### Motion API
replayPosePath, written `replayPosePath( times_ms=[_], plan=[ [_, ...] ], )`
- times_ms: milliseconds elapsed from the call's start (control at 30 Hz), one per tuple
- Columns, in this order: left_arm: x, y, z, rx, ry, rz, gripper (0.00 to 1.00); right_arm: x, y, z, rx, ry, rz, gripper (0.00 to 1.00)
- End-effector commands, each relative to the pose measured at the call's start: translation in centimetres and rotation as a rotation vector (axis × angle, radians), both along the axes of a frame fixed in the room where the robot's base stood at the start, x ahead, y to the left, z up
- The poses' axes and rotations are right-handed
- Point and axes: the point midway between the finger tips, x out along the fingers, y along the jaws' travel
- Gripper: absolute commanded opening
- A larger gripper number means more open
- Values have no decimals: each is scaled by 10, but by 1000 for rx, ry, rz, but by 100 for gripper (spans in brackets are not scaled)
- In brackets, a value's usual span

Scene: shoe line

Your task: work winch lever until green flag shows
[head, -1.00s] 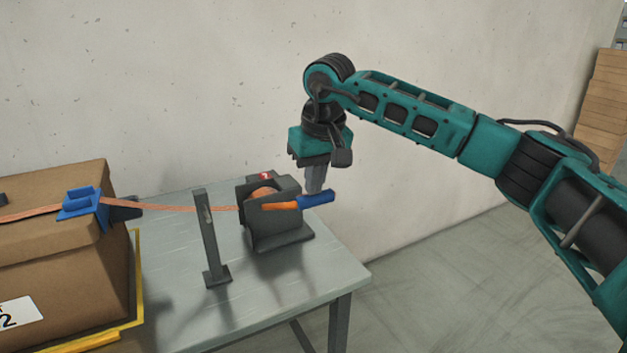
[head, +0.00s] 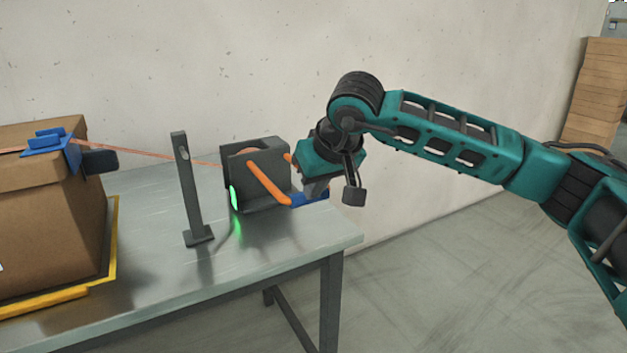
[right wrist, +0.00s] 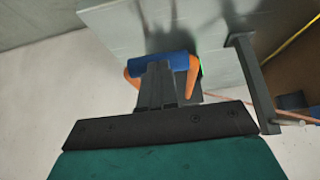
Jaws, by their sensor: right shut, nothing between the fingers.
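The dark grey winch (head: 262,150) stands on the table. Its lever has orange arms (head: 268,182) and a blue crossbar grip (head: 308,198), and slopes down toward the table's right side. A bright green flag (head: 234,198) shows at the winch's lower left, casting a green glow on the tabletop. My right gripper (head: 312,188) is shut with nothing between its fingers, its tips at the blue grip. In the right wrist view the fingers (right wrist: 158,72) overlap the blue grip (right wrist: 158,62); whether they touch it is unclear. My left gripper is out of view.
An orange strap (head: 125,150) runs from the winch past an upright grey post (head: 188,190) to a blue corner piece (head: 50,143) on a cardboard box (head: 50,220). The box sits on a yellow-edged base. A pale wall is behind; the front tabletop is clear.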

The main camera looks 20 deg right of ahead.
Motion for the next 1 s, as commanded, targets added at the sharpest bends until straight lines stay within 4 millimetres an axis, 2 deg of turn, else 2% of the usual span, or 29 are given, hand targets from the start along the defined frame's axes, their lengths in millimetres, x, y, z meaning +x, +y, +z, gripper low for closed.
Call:
replayPosePath(
  times_ms=[33,200,667,833,1000],
  plan=[
    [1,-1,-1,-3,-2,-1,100,-1,0,-6,-1,5,-1,0],
    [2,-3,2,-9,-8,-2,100,-2,0,-11,-2,8,0,0],
    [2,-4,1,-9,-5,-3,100,-3,0,-14,-4,19,0,0],
    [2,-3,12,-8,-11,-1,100,-5,3,2,-3,14,2,0],
    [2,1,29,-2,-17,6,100,-9,11,41,-1,-5,2,0]
  ],
)
